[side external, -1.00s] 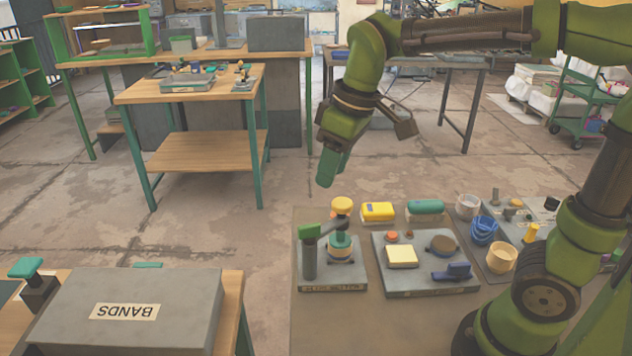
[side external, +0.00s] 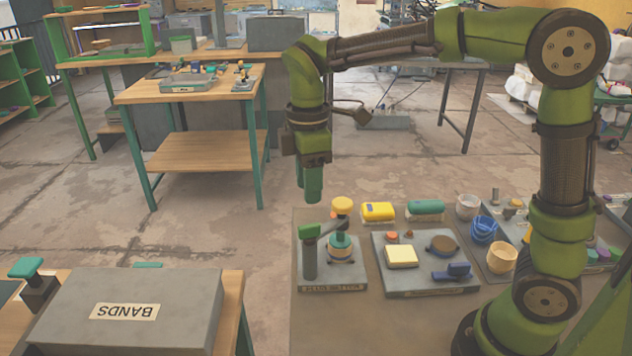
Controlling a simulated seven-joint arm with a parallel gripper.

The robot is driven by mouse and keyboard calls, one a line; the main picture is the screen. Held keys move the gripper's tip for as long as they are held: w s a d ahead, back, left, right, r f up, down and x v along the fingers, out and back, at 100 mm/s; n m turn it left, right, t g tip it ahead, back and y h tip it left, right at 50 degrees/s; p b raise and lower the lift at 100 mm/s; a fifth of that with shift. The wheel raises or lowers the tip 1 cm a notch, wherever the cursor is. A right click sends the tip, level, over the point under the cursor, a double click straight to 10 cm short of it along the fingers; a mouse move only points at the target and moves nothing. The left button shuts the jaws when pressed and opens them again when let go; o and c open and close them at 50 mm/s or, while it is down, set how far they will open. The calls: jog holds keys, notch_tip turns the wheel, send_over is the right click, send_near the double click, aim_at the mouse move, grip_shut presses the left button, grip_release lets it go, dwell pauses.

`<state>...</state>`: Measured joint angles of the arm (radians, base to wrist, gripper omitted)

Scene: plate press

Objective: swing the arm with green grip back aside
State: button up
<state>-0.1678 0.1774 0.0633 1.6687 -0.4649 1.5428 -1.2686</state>
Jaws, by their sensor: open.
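The swing arm (side external: 328,229) is a dark grey bar on a post, on the grey base plate (side external: 332,285) at the front. Its green grip (side external: 309,231) is at the bar's left end. The bar reaches right to a round yellow knob (side external: 342,204), over a teal and cream stack (side external: 341,248). My gripper (side external: 313,198) points straight down just above the green grip in the picture, apart from it. It is open and empty; its green fingers overlap in this view, so the gap between them is hidden.
Right of the press stands a grey plate (side external: 430,289) with a cream block (side external: 401,256), a brown disc (side external: 443,244) and a blue piece (side external: 452,272). Yellow (side external: 378,211) and green (side external: 425,207) blocks lie behind. A blue cup (side external: 484,230) stands farther right.

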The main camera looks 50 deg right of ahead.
aim_at(309, 225)
notch_tip(309, 225, down, 9)
jog(key=shift+r, duration=0.1)
dwell(0.3)
grip_shut()
